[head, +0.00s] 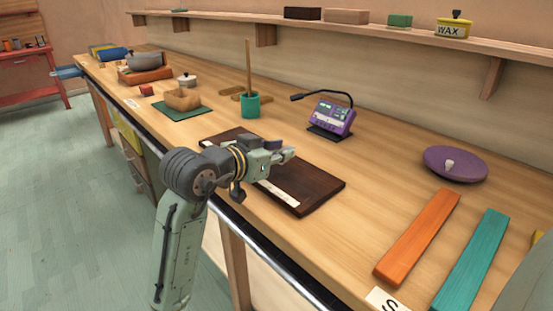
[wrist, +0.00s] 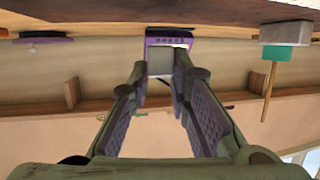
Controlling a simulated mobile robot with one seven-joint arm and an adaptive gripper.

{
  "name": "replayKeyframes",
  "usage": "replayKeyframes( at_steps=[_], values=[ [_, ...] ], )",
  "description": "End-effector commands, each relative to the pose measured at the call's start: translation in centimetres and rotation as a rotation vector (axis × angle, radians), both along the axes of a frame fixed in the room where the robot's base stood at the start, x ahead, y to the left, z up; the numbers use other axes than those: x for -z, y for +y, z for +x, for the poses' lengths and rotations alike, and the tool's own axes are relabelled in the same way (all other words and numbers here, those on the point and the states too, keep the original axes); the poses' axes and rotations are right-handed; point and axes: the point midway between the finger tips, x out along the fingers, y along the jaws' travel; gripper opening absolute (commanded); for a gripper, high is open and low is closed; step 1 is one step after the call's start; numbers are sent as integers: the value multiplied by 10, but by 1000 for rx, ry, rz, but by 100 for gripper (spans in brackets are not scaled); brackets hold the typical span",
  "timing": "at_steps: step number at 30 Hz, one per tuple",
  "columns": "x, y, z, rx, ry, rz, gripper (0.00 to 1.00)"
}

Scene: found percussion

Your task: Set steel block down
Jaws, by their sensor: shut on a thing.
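My gripper (head: 284,156) is above the dark brown board (head: 318,193) on the workbench. In the wrist view, which is upside down, the fingers of my gripper (wrist: 160,75) are shut on a small grey block, the steel block (wrist: 160,62). The block is held at the fingertips, with the purple device behind it. In the head view the block is too small and covered by the fingers to make out clearly. The board carries a pale strip (head: 279,188), partly hidden by my arm.
The purple device (head: 332,117) with a bent arm stands behind the board. A teal cup (head: 249,105) with a stick is at the back left. A purple disc (head: 455,163), an orange bar (head: 418,238) and a teal bar (head: 470,262) lie to the right. Bench between board and disc is clear.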

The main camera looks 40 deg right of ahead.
Motion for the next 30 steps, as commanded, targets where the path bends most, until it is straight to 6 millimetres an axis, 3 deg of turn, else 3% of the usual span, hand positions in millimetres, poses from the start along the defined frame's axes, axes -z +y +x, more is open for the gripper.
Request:
replayKeyframes(
  at_steps=[1, 6, 20, 21, 30],
  values=[
    [12, 4, 2, -7, 10, -1, 0],
    [22, 4, 2, -8, 5, -1, 0],
    [31, 4, 2, -6, 3, -1, 0],
    [30, 4, 2, -6, 3, 0, 20],
    [30, 4, 2, -6, 3, 0, 38]
  ],
)
